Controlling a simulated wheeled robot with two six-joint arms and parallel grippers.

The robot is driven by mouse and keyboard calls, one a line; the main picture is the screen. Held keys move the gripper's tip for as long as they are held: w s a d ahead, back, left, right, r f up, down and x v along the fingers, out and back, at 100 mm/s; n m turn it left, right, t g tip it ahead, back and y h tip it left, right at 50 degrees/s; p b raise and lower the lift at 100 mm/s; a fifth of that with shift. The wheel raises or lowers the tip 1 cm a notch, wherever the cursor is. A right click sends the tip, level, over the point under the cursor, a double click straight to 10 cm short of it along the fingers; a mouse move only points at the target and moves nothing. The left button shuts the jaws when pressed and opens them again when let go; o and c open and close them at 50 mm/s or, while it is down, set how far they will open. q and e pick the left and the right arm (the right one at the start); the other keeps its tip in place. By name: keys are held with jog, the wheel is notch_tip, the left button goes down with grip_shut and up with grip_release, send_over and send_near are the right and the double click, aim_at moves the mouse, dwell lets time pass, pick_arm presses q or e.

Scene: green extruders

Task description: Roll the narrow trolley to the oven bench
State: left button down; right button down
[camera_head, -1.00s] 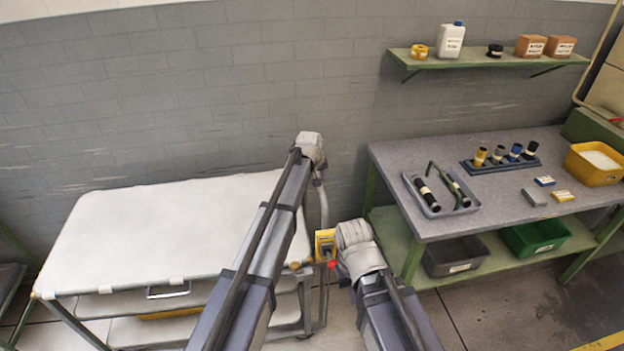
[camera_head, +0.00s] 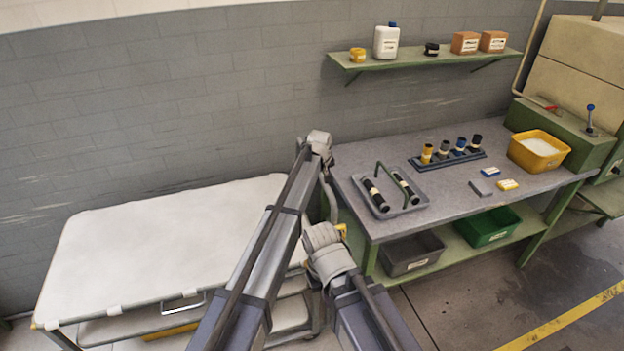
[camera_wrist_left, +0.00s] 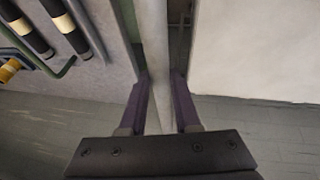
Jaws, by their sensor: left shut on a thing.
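The trolley (camera_head: 165,235) has a white covered top, shelves below and a small metal handle on its front edge. It stands left of the grey-topped oven bench (camera_head: 290,345). My left gripper (camera_wrist_left: 160,85) is shut on the trolley's upright grey post (camera_wrist_left: 153,35); in the head view the gripper (camera_head: 330,195) is partly hidden by its own wrist. The trolley's white top (camera_wrist_left: 250,50) also shows in the left wrist view, right of the post.
The workbench (camera_head: 440,150) carries a grey tray (camera_head: 415,195), a rack of bottles (camera_head: 450,158) and a yellow bin (camera_head: 540,150). Grey (camera_head: 410,255) and green (camera_head: 488,228) bins sit on its lower shelf. A wall shelf (camera_head: 430,58) hangs above. Floor is open at front right.

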pick_arm(q)
jog(key=shift+w+d, duration=0.1)
jog(key=shift+d, duration=0.3)
jog(key=c, duration=0.6)
grip_release()
jog(key=shift+d, duration=0.15)
jog(key=shift+r, duration=0.15)
jog(key=shift+s+a+r+p, duration=0.25)
jog(key=shift+r+p, duration=0.3)
jog(key=shift+p, duration=0.2)
jog(key=p+v, duration=0.5)
jog(key=v, duration=0.1)
jog(key=shift+s+d+r+p, duration=0.1)
jog(key=shift+s+r+p, duration=0.1)
jog(key=shift+p, duration=0.15)
jog(key=shift+f, duration=0.1)
